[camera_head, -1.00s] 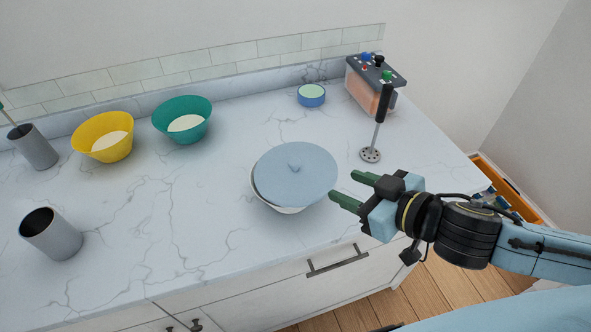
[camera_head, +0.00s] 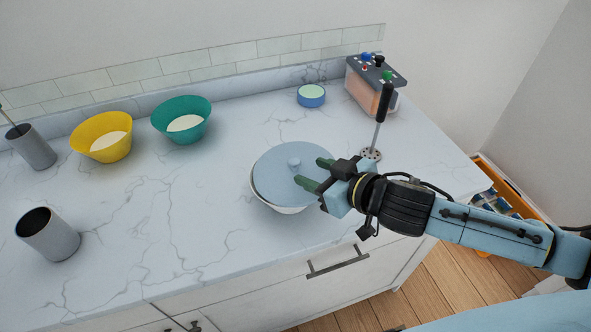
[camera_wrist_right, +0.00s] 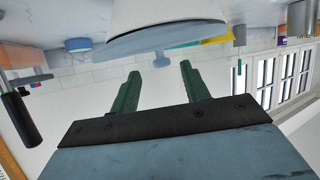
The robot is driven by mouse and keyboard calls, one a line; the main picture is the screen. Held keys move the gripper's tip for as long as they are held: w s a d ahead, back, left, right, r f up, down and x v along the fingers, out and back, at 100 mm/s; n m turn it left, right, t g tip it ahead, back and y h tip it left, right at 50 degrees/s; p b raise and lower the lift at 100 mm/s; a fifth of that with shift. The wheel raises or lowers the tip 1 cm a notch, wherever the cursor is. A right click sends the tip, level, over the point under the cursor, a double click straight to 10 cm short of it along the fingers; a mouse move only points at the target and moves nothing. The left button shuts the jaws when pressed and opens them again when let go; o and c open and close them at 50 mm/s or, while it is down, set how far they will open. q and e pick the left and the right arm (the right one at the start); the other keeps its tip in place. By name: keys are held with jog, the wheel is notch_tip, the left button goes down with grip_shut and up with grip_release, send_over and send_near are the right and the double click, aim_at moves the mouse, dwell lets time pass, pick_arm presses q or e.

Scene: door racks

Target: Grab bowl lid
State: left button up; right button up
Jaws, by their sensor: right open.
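The bowl lid (camera_head: 283,172) is a light blue disc with a small round knob (camera_head: 294,162) near its middle. It lies on a white bowl (camera_head: 262,200), with a bit of the bowl's rim showing at the left. My right gripper (camera_head: 313,173) is open, its two green fingers over or beside the right part of the lid, pointing toward the knob. In the right wrist view, the lid (camera_wrist_right: 150,42) and its knob (camera_wrist_right: 161,60) appear upside down, with the knob beyond and between the open fingertips (camera_wrist_right: 160,72). Nothing is between the fingers. My left gripper is not in view.
A yellow bowl (camera_head: 88,133) and a teal bowl (camera_head: 195,113) stand at the back left. Grey cups (camera_head: 45,235) stand at the far left. A blue dish (camera_head: 311,100), a masher (camera_head: 382,108) and an appliance (camera_head: 366,88) are at the back right. The countertop (camera_head: 170,220) left of the lidded bowl is clear.

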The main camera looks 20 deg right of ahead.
aim_at(298, 167)
jog(key=x, duration=0.4)
jog(key=shift+w+a, duration=0.1)
jog(key=shift+c, duration=0.3)
grip_shut()
